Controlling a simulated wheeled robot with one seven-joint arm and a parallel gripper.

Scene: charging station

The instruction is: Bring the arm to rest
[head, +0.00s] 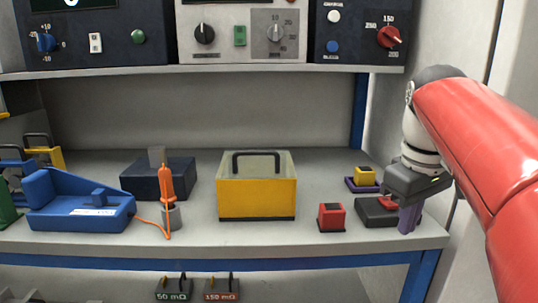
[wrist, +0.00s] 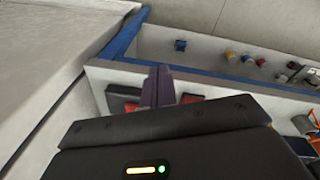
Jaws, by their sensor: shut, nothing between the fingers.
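My gripper (head: 410,218) is at the right end of the shelf in the head view, at the end of my red arm. Its purple fingers point down and are closed together with nothing between them. They are beside a low black block with a red top (head: 376,211); I cannot tell whether they touch it. In the wrist view the closed fingers (wrist: 158,86) show beyond the dark gripper body, with dark and red blocks partly hidden behind them.
On the shelf (head: 300,236) stand a red block (head: 331,217), a small yellow block (head: 365,176), a yellow box with a handle (head: 256,190), an orange tool (head: 166,187) and a blue device (head: 75,205). Instrument panels (head: 240,32) sit above. A blue post (head: 361,100) is near my arm.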

